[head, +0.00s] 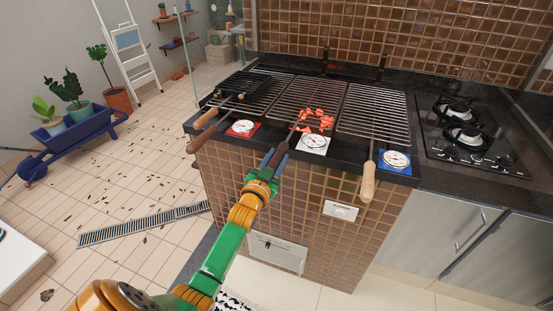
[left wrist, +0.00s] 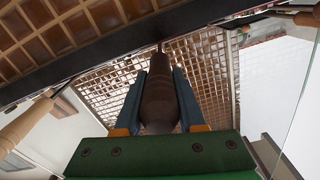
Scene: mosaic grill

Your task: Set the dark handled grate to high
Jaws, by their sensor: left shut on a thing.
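The middle grate (head: 300,92) on the tiled grill has a dark brown handle (left wrist: 158,92) that sticks out past the front edge. My left gripper (head: 274,164) is shut on this dark handle, with a blue finger on each side of it, as the left wrist view also shows (left wrist: 156,100). The fingers hide part of the handle in the head view. Red pieces (head: 318,122) lie around the front of the middle grate. I cannot tell the grate's exact height level. My right gripper is not in view.
A right grate with a light wooden handle (head: 369,180) and left grates with brown (head: 201,138) and lighter (head: 207,117) handles flank it. Round dials on red (head: 243,128), white (head: 314,143) and blue (head: 395,160) plates line the front counter. A cooktop (head: 470,135) is at right.

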